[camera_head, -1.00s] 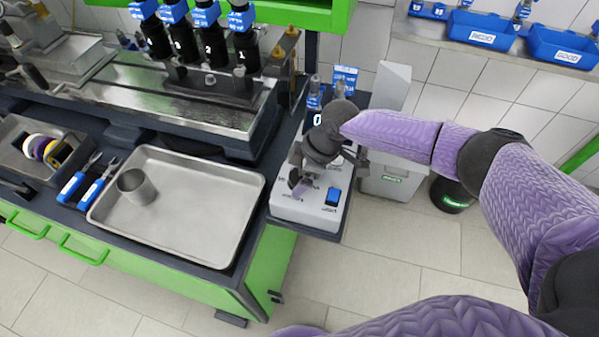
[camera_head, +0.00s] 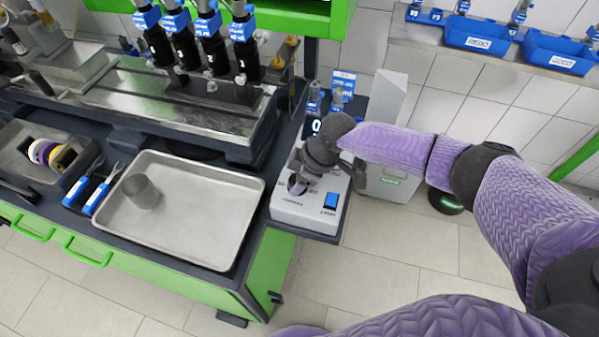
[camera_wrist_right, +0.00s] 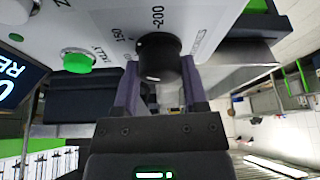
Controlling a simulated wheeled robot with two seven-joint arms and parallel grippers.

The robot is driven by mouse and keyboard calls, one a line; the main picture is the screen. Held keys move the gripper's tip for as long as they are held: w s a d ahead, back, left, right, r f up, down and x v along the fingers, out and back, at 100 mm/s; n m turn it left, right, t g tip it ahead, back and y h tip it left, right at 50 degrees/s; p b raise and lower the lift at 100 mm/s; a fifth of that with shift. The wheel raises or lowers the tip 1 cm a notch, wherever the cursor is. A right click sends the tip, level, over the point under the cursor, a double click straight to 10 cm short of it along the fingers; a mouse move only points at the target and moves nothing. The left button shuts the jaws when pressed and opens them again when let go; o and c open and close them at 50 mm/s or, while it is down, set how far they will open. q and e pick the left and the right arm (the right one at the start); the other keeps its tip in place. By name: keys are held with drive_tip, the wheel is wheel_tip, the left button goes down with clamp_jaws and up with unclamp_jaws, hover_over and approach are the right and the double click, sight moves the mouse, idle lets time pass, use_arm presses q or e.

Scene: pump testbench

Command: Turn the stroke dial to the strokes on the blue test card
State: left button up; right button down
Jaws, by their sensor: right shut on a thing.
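The stroke dial (camera_wrist_right: 158,57) is a black round knob on a white control box (camera_head: 293,215). In the head view, my right gripper (camera_head: 298,184) reaches down over the box and hides most of the dial. A blue card (camera_head: 343,82) stands behind the box; its print is too small to read, and I cannot tell if it is the test card. My left gripper is not in view.
A metal tray (camera_head: 195,220) with a cup (camera_head: 141,191) lies left of the box. A grey bin (camera_head: 392,180) stands to the right.

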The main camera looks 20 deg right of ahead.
drive_tip(key=m+p, duration=0.1)
drive_tip(key=p, duration=0.1)
drive_tip(key=m+t+h+p, duration=0.1)
drive_tip(key=m+p, duration=0.3)
drive_tip(key=shift+s+a+r+t, duration=0.1)
drive_tip(key=shift+a+r+t, duration=0.05)
drive_tip(key=shift+r+t, duration=0.15)
drive_tip(key=m+h+p, duration=0.1)
drive_tip(key=m+p, duration=0.1)
drive_tip(key=m, duration=0.1)
drive_tip(key=shift+f+t, duration=0.15)
drive_tip(key=shift+t, duration=0.15)
drive_tip(key=shift+m+h+p, duration=0.4)
drive_tip(key=shift+m+p, duration=0.15)
drive_tip(key=shift+m, duration=0.35)
drive_tip(key=shift+f, duration=0.1)
drive_tip(key=shift+m, duration=0.4)
drive_tip(key=shift+c, duration=0.6)
unclamp_jaws()
